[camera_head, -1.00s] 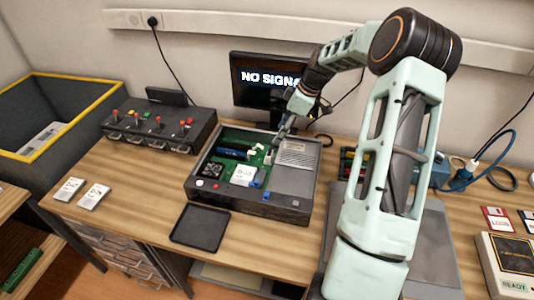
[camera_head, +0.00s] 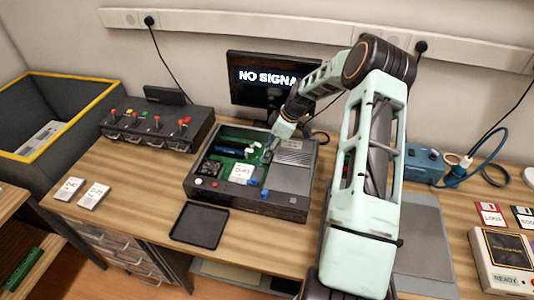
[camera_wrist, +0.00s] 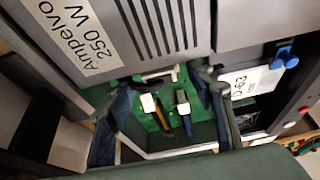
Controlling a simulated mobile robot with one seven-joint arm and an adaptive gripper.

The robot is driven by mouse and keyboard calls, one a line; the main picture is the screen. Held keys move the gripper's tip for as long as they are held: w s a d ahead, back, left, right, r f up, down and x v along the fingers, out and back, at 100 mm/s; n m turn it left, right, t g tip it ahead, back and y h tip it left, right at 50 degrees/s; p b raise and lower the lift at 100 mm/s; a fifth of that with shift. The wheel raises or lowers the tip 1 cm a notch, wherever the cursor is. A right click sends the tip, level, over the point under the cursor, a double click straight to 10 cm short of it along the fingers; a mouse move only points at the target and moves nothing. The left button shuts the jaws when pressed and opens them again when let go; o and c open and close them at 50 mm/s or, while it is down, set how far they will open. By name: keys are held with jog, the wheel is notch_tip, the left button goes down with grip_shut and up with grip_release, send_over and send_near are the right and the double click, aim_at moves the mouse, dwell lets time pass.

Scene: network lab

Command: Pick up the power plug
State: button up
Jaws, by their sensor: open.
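The open computer case (camera_head: 290,204) stands on the bench with a green board (camera_head: 230,172) inside. In the wrist view, a white connector (camera_wrist: 148,103) and a grey connector (camera_wrist: 182,97) stand side by side on the green board (camera_wrist: 135,128), each with a dark or yellowish strip running down from it. I cannot tell for certain which is the power plug. My gripper (camera_head: 268,155) is over the case, beside the power supply. In the wrist view my gripper (camera_wrist: 165,85) is open, its dark fingers to either side of both connectors, with nothing held.
The power supply labelled "Ampelvo 250 W" (camera_wrist: 95,40) borders the fingers closely. A white card module (camera_head: 241,173) and blue latches are in the case. A monitor (camera_head: 265,82) stands behind; an empty black tray (camera_head: 199,226) lies in front.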

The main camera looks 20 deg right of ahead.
jog(key=shift+c, duration=0.5)
jog(key=c, duration=0.9)
jog(key=shift+r, duration=0.15)
